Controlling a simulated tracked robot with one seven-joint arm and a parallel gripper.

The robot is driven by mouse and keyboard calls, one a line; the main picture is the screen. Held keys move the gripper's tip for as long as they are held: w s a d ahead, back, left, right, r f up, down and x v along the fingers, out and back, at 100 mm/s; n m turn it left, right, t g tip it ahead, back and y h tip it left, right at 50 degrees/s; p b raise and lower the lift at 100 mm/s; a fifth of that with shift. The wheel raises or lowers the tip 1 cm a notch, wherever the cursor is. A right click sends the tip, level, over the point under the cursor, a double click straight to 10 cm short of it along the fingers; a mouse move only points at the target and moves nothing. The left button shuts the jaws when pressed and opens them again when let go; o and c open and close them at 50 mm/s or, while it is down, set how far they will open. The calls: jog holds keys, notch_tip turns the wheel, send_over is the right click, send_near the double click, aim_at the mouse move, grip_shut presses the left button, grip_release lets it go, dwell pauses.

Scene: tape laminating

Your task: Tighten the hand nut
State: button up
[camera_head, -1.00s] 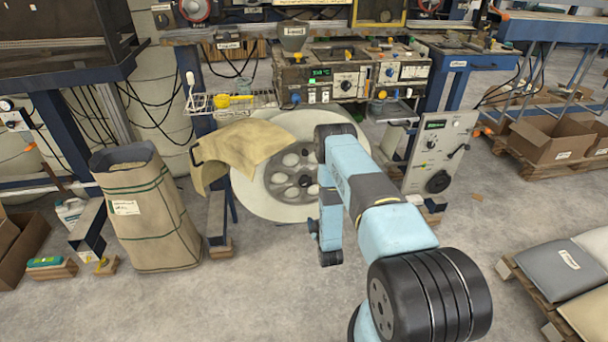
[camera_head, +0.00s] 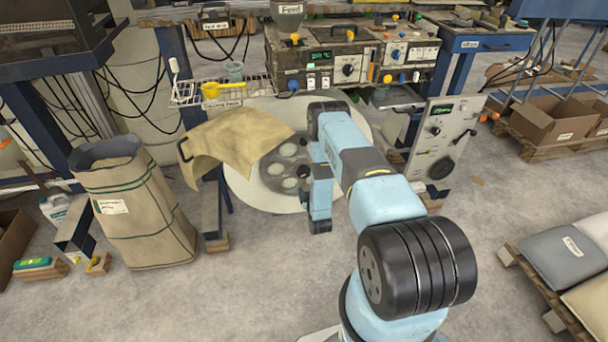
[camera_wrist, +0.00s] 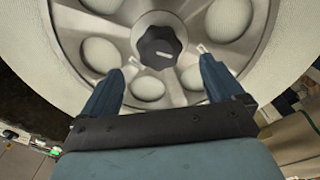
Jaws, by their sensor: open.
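The hand nut (camera_wrist: 159,47) is a dark lobed knob at the centre of a grey metal reel hub (camera_wrist: 205,62) with several round holes, in the upper middle of the wrist view. My gripper (camera_wrist: 161,68) is open, its two blue fingers apart below the nut, one to each side, with nothing between them. I cannot tell how far the fingertips are from the hub. In the head view the large pale reel (camera_head: 241,189) stands upright under the bench.
A control box with a crank (camera_head: 440,145) stands right of the reel. A tall paper sack (camera_head: 137,215) stands left. The floor in front is mostly clear.

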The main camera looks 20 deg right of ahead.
aim_at(305, 175)
jog(key=w, duration=0.8)
jog(key=shift+d, duration=0.35)
